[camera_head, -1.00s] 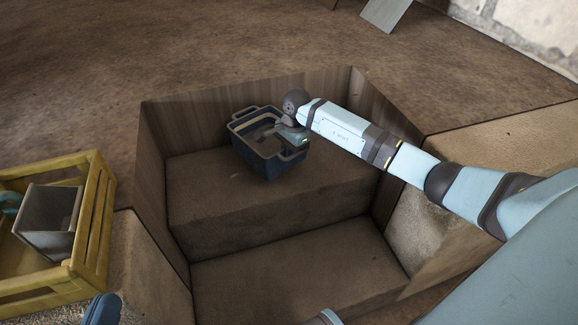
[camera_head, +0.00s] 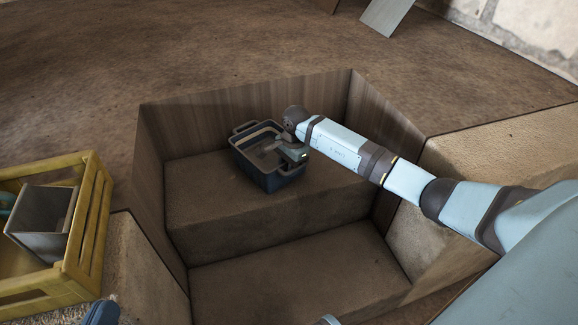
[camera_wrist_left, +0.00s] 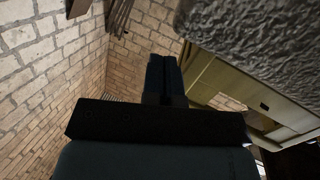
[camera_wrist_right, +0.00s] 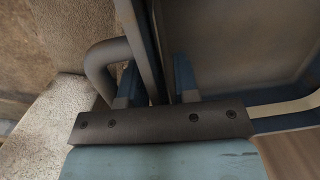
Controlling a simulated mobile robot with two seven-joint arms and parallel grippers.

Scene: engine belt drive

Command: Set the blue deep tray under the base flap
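The blue deep tray (camera_head: 262,176) sits on the raised step inside the sunken pit, upright as far as I can tell. My right gripper (camera_head: 284,149) is at its right end, by the rim. In the right wrist view, my right gripper's two fingers (camera_wrist_right: 157,82) stand apart, with the tray's wall and rim (camera_wrist_right: 146,42) between them and a gap showing. A curved dark handle (camera_wrist_right: 97,62) is beside the left finger. My left gripper (camera_wrist_left: 164,75) has its fingers together and empty; part of it shows at the head view's bottom left. I cannot make out a base flap.
A yellow slatted crate (camera_head: 85,240) holding a grey bin (camera_head: 42,222) stands left of the pit. The lower pit floor (camera_head: 300,275) is clear. Steep wooden pit walls (camera_head: 200,125) enclose the step. A grey panel (camera_head: 387,12) lies at the far top.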

